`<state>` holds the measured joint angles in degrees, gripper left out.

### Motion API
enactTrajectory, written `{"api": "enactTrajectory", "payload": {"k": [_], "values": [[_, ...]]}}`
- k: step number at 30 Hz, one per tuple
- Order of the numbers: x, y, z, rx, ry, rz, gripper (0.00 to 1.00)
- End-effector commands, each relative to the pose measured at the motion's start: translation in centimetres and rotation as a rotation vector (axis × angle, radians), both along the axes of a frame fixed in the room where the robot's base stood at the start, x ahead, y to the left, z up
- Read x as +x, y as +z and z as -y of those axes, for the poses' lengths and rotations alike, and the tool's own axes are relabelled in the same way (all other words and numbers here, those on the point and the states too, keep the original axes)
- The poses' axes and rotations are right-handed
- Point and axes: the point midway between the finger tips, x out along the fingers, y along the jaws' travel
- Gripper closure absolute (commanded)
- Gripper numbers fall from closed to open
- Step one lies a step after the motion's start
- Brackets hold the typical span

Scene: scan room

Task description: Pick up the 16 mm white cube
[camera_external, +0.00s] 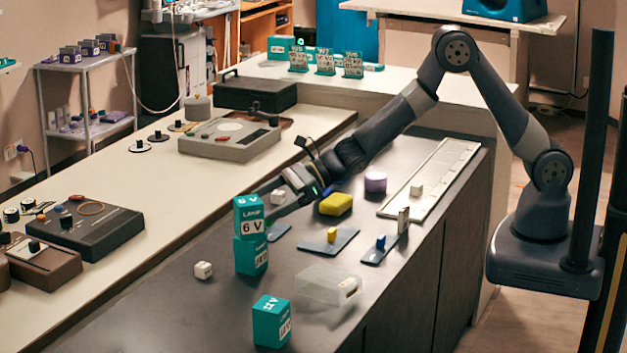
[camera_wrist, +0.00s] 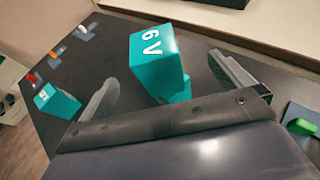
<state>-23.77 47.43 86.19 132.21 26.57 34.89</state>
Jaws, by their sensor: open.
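A small white cube (camera_external: 203,270) lies on the dark counter, left of the stacked teal boxes. Another small white cube (camera_external: 416,189) sits on the long white tray. I cannot tell either one's exact size. My gripper (camera_external: 268,206) is low over the counter, beside the upper teal box. In the wrist view my gripper (camera_wrist: 163,68) is open, its fingers spread either side of a teal "6 V" box (camera_wrist: 157,60). No white cube is clearly visible in the wrist view. Part of my gripper is hidden in the external view.
Two teal boxes (camera_external: 250,256) are stacked near my gripper, and a third (camera_external: 271,322) stands nearer the front. A clear box (camera_external: 320,285), blue pads (camera_external: 345,238) with small blocks, a yellow block (camera_external: 336,204) and a purple cylinder (camera_external: 375,182) share the counter.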

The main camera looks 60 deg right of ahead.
Motion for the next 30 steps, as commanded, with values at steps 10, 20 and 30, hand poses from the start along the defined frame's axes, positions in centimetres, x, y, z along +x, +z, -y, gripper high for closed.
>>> {"api": "enactTrajectory", "payload": {"k": [10,20,30], "values": [[0.01,-0.01,-0.01,0.001,0.000,0.001,0.00],[0.00,-0.01,0.00,0.000,0.000,0.000,0.18],[0.00,-0.01,0.00,0.000,0.000,0.000,0.46]]}}
